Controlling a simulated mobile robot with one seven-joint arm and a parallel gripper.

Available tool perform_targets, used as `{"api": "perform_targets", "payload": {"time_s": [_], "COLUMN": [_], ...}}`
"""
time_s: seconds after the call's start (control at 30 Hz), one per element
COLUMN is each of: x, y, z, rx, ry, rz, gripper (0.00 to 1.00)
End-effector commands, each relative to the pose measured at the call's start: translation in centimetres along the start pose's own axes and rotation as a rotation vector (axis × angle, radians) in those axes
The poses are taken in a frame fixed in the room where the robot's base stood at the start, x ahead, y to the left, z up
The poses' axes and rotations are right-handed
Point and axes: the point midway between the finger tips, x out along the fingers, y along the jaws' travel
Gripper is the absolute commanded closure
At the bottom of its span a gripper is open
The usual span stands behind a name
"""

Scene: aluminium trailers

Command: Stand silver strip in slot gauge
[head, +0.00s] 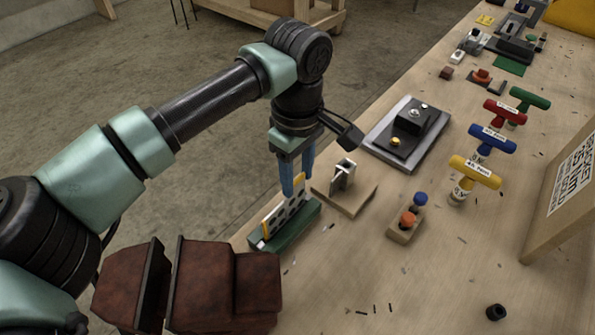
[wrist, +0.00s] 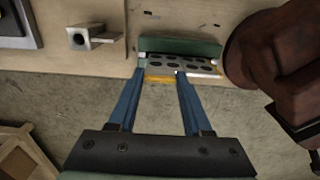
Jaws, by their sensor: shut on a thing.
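The silver strip (head: 288,213), a pale metal plate with rows of dark holes and yellow at its edges, stands on edge at the green slot gauge (head: 304,224). My gripper (head: 296,190) reaches down from above with blue fingers and is shut on the strip near its upper right end. In the wrist view the fingertips (wrist: 161,72) sit either side of a yellow part in front of the holed strip (wrist: 196,68), with the green gauge (wrist: 180,48) just beyond. How deep the strip sits in the slot is hidden.
A red-brown vise (head: 225,285) stands close on the left. A metal bracket on a wooden block (head: 343,192) is just right of the gauge. A small block with orange and blue knobs (head: 408,222) and coloured T-handles stand further right.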

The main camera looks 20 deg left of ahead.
Motion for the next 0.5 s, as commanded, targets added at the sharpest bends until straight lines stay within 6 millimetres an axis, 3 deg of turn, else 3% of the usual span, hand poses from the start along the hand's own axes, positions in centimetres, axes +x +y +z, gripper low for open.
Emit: {"api": "perform_targets", "payload": {"time_s": [0.5], "x": [1.4], "y": [0.0], "z": [0.0], "rx": [0.0], "ry": [0.0], "rz": [0.001], "gripper": [1.0]}}
